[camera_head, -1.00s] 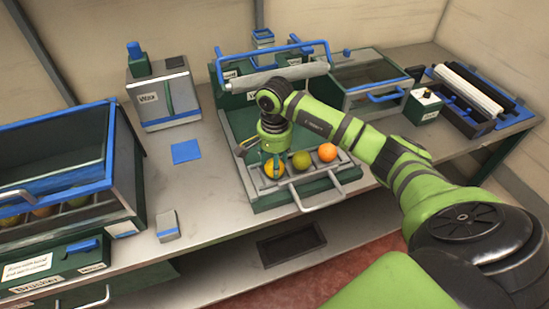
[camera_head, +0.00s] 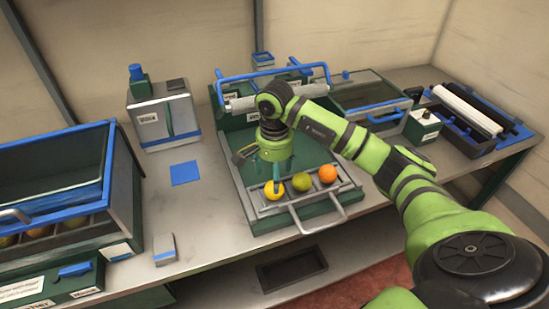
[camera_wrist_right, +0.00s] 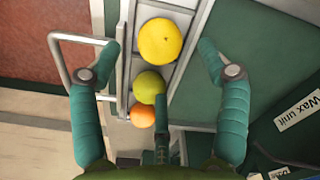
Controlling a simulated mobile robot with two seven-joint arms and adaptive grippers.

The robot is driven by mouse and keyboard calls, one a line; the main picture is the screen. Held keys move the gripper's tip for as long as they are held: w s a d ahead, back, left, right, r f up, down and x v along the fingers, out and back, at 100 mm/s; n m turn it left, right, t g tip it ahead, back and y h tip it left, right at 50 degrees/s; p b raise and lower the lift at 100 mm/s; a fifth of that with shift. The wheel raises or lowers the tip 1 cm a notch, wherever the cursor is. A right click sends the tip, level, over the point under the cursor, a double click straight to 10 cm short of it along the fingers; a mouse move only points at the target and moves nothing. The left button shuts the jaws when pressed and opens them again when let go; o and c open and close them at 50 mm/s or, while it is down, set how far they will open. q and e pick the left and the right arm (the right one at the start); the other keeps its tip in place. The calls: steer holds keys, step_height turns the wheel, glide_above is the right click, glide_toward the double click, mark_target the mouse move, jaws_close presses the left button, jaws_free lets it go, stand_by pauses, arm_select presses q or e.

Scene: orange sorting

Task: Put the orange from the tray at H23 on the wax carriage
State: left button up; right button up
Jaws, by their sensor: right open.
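A row of three fruits sits in a slotted metal holder (camera_head: 322,194) with a front handle, on the green unit in the middle of the bench. A yellow fruit (camera_head: 273,190) is at the left end, a yellow-green fruit (camera_head: 301,182) in the middle and an orange one (camera_head: 327,173) at the right. My right gripper (camera_head: 276,177) is just above the yellow fruit. In the right wrist view, my right gripper (camera_wrist_right: 158,58) is open, its fingers apart on either side of the yellow fruit (camera_wrist_right: 160,41) without touching it. My left gripper is not in view.
A blue-rimmed bin (camera_head: 105,195) with several fruits in compartments stands at the left. A grey box (camera_head: 163,118), a blue square (camera_head: 185,173) and a small grey block (camera_head: 164,249) are on the bench. A blue-handled box (camera_head: 372,100) and rollers (camera_head: 470,100) are at the right.

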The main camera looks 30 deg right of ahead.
step_height(320, 180, up, 8)
steer(key=b, duration=0.1)
stand_by(0.4)
